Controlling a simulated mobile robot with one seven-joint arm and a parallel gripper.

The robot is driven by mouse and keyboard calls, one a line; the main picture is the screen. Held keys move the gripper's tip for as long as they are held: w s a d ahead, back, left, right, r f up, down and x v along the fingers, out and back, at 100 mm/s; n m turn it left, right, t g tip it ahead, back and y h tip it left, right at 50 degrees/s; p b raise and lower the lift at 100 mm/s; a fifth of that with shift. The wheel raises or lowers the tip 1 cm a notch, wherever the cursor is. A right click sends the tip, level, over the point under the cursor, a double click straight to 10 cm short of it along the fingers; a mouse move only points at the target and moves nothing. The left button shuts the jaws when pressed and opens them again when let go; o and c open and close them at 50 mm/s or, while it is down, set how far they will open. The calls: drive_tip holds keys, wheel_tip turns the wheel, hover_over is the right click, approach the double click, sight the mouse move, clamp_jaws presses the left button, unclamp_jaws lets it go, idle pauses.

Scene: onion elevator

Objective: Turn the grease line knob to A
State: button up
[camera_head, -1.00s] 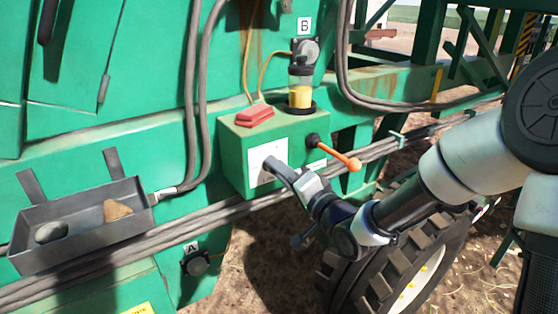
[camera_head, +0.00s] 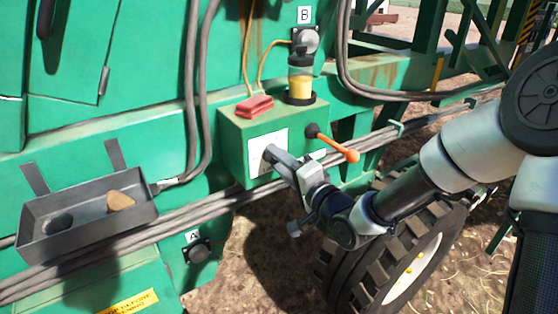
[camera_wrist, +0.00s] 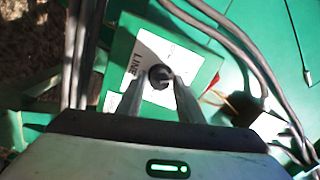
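The green grease box (camera_head: 235,165) has a white plate (camera_head: 256,144) on its front. In the wrist view, the plate (camera_wrist: 150,45) carries the word LINE and a round black knob (camera_wrist: 160,77). My gripper (camera_head: 272,156) reaches to the plate from the lower right. In the wrist view, the fingertips of my gripper (camera_wrist: 160,82) stand on either side of the knob. I cannot tell whether they press on it. The knob is hidden behind my gripper in the head view. An A label (camera_head: 192,237) sits low on the machine, a B label (camera_head: 304,15) high.
An orange-handled lever (camera_head: 338,146) sticks out just right of my gripper. A grey tray (camera_head: 85,233) with stones hangs left; a tyre (camera_head: 400,260) is below my arm.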

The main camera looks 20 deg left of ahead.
drive_tip(key=shift+o, duration=0.6)
drive_tip(key=p+v, duration=1.4)
drive_tip(key=v, duration=0.3)
drive_tip(key=shift+s+p, duration=0.25)
drive_tip(key=shift+p, duration=0.05)
drive_tip(key=shift+w+d, duration=0.1)
drive_tip(key=shift+d, duration=0.05)
